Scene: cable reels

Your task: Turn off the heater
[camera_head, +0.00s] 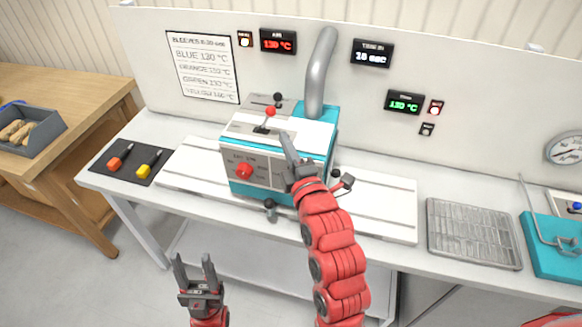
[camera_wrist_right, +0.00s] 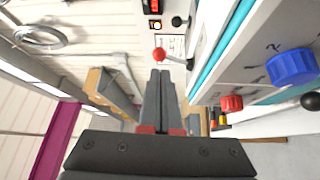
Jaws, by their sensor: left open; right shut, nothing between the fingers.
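A white and teal machine (camera_head: 275,150) stands on the bench with a red front knob (camera_head: 244,171) and a red-ball lever (camera_head: 270,111) on top. On the wall panel, an amber-lit switch (camera_head: 245,39) sits beside a red 130 °C display (camera_head: 278,41); the switch also shows in the right wrist view (camera_wrist_right: 155,24). My right gripper (camera_head: 287,146) is shut and empty, in front of the machine's upper part. In the right wrist view its fingers (camera_wrist_right: 160,85) point toward the red ball (camera_wrist_right: 159,54), apparently apart from it. My left gripper (camera_head: 195,268) is open and empty before the bench.
A green 130 °C display (camera_head: 405,102) has a red-lit switch (camera_head: 435,107) and a dark switch (camera_head: 427,129) beside it. A blue knob (camera_wrist_right: 292,67) is on the machine's side. A wire rack (camera_head: 473,233) lies right; a black mat (camera_head: 127,163) with two tools lies left.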

